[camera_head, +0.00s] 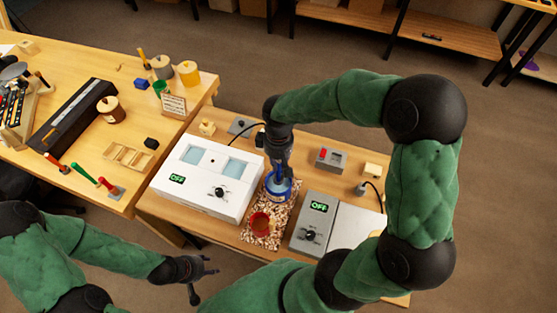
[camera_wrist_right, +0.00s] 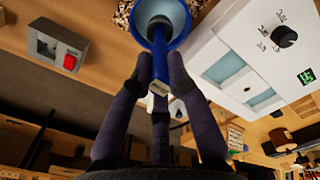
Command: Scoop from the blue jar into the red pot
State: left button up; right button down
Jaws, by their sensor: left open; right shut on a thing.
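The blue jar (camera_head: 279,193) stands on a bed of wood shavings between two white-and-grey devices. The red pot (camera_head: 261,224) sits just in front of it on the same bed, with a brownish inside. My right gripper (camera_head: 279,168) points down over the jar. In the right wrist view, the right gripper (camera_wrist_right: 160,85) is shut on the blue handle of a scoop (camera_wrist_right: 159,66), which reaches into the jar's round blue rim (camera_wrist_right: 184,23). My left gripper (camera_head: 203,277) is open and empty, low and left of the bench.
A white device (camera_head: 207,181) with a knob and "OFF" display stands left. A grey device (camera_head: 312,224) stands right. A red-button box (camera_head: 330,158) lies behind. The left table (camera_head: 75,160) holds jars, tools and a wooden rack (camera_head: 129,157).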

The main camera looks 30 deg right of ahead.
aim_at(279, 173)
jog(key=shift+f+b, duration=2.25)
jog(key=shift+f, duration=1.2)
jog(key=shift+r, duration=0.15)
notch_tip(279, 173, up, 14)
jog(key=p, duration=1)
jog(key=shift+f+p, duration=0.2)
jog(key=shift+p, duration=0.2)
